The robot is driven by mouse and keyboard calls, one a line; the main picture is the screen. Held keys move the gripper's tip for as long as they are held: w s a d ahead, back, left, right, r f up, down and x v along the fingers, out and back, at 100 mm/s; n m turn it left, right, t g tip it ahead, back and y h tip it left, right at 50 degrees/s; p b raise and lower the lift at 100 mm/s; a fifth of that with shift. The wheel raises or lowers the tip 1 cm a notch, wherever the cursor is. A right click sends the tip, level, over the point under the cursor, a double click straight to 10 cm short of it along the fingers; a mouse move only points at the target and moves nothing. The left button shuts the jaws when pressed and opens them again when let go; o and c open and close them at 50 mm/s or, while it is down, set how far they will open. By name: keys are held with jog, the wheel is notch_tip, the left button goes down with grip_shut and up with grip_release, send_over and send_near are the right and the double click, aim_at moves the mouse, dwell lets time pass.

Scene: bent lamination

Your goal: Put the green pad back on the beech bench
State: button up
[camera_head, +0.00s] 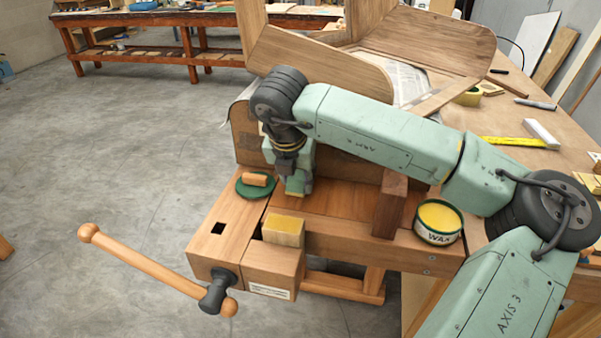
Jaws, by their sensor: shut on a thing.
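The green pad (243,190) is a dark green disc with a short wooden grip across its top. It shows just left of my gripper (292,187), over the left edge of the beech bench (226,222). My gripper points down and is shut on the pad, seemingly at its right side; the contact is small and partly hidden. I cannot tell whether the pad touches the bench top.
A yellow-topped wooden block (284,231) sits at the vise jaw in front. A long vise handle (140,256) sticks out left. An upright dark wood block (390,205) and a wax tin (438,221) stand right. Bent wooden panels (318,66) rise behind.

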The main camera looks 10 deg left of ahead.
jog(key=shift+f+b, duration=0.2)
jog(key=shift+b, duration=0.1)
jog(key=o, duration=1)
jog(key=shift+r, duration=0.1)
jog(key=shift+r+p, duration=0.25)
jog(key=shift+p, duration=0.15)
jog(key=b+v, duration=0.2)
jog(key=v, duration=0.9)
jog(key=shift+s+r+b, duration=0.25)
jog(key=shift+r+b, duration=0.1)
